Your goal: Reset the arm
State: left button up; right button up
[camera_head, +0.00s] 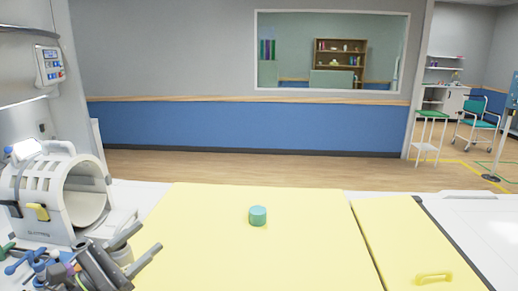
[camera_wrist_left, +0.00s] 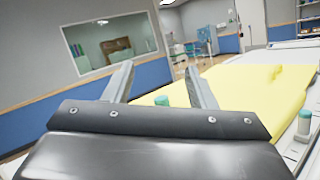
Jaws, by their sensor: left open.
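My left gripper (camera_head: 143,243) is at the lower left in the head view, over the left end of the table. In the wrist view its two fingers (camera_wrist_left: 160,67) stand wide apart with nothing held between them. A small green cylinder (camera_head: 258,215) stands upright on the yellow mat (camera_head: 290,255), well to the right of the gripper. It also shows in the left wrist view (camera_wrist_left: 161,100), beyond the gripper and partly hidden by its body. My right gripper is in neither view.
A white ring-shaped scanner model (camera_head: 82,195) stands on the left, close behind my left gripper. Several small coloured items (camera_head: 50,272) crowd the lower left corner. A second yellow panel (camera_head: 400,235) with a yellow handle (camera_head: 434,277) lies at the right. The yellow mat's middle is mostly clear.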

pick_arm(q)
jog(key=s+a+f+m+g+y, duration=0.1)
jog(key=s+a+f+m+y, duration=0.45)
jog(key=m, duration=0.55)
jog(key=s+a+f+m+g+y, duration=0.1)
jog(key=s+a+f+m+y, duration=0.25)
jog(key=f+m+y, duration=0.55)
jog(key=s+a+f+m+g+y, duration=0.1)
jog(key=s+a+f+m+y, duration=0.35)
jog(key=m, duration=0.75)
jog(key=s+d+f+n+g+h, duration=0.2)
jog(key=s+d+f+n+g, duration=0.3)
jog(key=s, duration=0.3)
jog(key=s+d+f+n+g+h, duration=0.1)
jog(key=s+d+f+n+g, duration=0.1)
jog(key=s+f+n+g, duration=0.45)
notch_tip(320, 180, down, 26)
jog(key=s+a+r+m, duration=0.1)
jog(key=s+a+m, duration=0.1)
jog(key=m, duration=0.1)
jog(key=s+d+f, duration=0.2)
jog(key=s+f, duration=1.3)
jog(key=shift+f+g+h, duration=0.15)
jog(key=shift+g+h, duration=0.2)
jog(key=shift+h, duration=0.05)
jog(key=shift+a+n, duration=0.1)
jog(key=shift+n, duration=0.15)
